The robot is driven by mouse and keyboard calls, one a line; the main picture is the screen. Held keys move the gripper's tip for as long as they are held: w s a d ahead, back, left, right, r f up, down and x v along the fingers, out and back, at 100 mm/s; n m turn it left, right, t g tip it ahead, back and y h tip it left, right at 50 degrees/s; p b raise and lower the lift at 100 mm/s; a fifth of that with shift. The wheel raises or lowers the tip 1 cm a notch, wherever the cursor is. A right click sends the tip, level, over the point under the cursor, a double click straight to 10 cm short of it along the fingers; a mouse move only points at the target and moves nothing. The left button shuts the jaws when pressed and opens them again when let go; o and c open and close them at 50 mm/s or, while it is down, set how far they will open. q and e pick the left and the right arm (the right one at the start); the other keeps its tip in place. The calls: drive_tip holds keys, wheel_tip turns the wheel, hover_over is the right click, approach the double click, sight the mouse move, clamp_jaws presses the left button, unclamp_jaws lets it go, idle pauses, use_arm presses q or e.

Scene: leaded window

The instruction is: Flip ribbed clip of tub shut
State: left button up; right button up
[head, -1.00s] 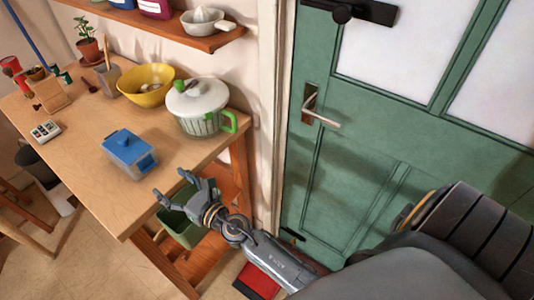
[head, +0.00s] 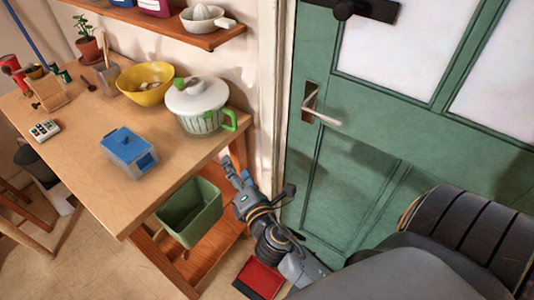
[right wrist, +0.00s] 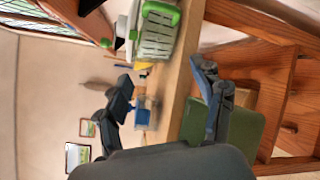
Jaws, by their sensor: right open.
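The tub (head: 146,166) stands on the wooden table near its front edge. It has a blue lid (head: 124,143) and a paler, see-through-looking body. It also shows small in the right wrist view (right wrist: 146,113), partly hidden behind a finger. Its ribbed clip is too small to make out, so I cannot tell its position. My right gripper (head: 238,172) is open and empty, beyond the table's right edge, to the right of the tub and apart from it. Its two spread fingers also show in the right wrist view (right wrist: 163,86). My left gripper is not in view.
A white salad spinner (head: 197,105) with a green handle stands on the table behind the tub, near my right gripper. A yellow bowl (head: 140,90) is left of it. A green bin (head: 190,212) sits below the table edge. A green door (head: 365,150) closes off the right.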

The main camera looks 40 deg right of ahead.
drive_tip(key=s+d+f+m+g+h, duration=0.1)
drive_tip(key=s+d+f+m+g, duration=0.3)
drive_tip(key=m, duration=0.6)
drive_tip(key=shift+s+d+f+m+g+h, duration=0.2)
drive_tip(key=shift+s+f+m+g+h, duration=0.15)
drive_tip(key=shift+s+f+g, duration=0.7)
drive_tip(key=shift+s+r, duration=0.15)
drive_tip(key=s+a+f+m+g+y, duration=0.1)
drive_tip(key=s+a+f+g, duration=0.15)
drive_tip(key=f, duration=0.85)
drive_tip(key=s+a+f+m+g+y, duration=0.15)
drive_tip(key=s+f, duration=0.25)
drive_tip(key=f, duration=0.6)
drive_tip(key=s+a+f+g+y, duration=0.15)
drive_tip(key=s+f, duration=0.25)
drive_tip(key=f, duration=0.7)
drive_tip(key=s+f+m+g, duration=0.2)
drive_tip(key=s+f, duration=0.5)
drive_tip(key=s, duration=0.4)
drive_tip(key=s+d+f+m+g+y, duration=0.1)
drive_tip(key=s+f+m+g, duration=0.1)
drive_tip(key=s+f+m, duration=0.2)
drive_tip(key=s+f, duration=0.3)
drive_tip(key=s, duration=0.4)
drive_tip(key=shift+s+d+f, duration=0.3)
drive_tip(key=shift+s, duration=0.1)
